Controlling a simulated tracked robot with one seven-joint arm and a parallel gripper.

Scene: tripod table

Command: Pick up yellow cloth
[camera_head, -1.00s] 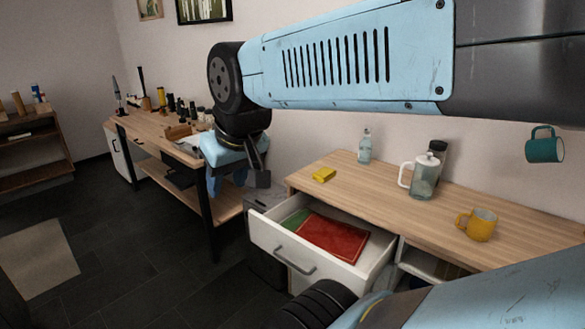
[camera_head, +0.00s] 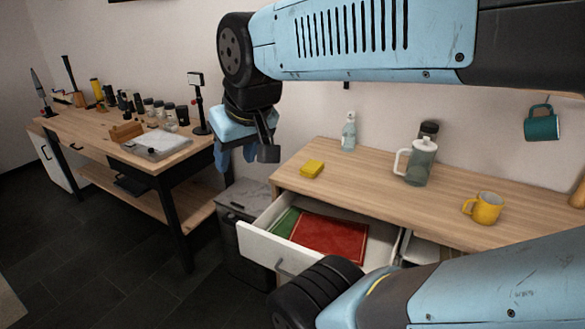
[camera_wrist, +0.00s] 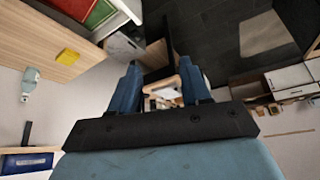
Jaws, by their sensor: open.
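The yellow cloth (camera_head: 312,168) is a small folded block lying on the left end of the wooden counter (camera_head: 400,187) in the head view. It also shows at the upper left of the wrist view (camera_wrist: 68,57). My gripper (camera_head: 245,157) hangs left of the cloth and higher than the counter, apart from it. In the wrist view my gripper (camera_wrist: 160,88) has its two blue fingers spread, with nothing held between them. In the head view the fingers are partly hidden by the wrist.
Below the cloth, an open drawer (camera_head: 262,247) holds a red cloth (camera_head: 332,238) and a green one. A cluttered workbench (camera_head: 80,127) is at left.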

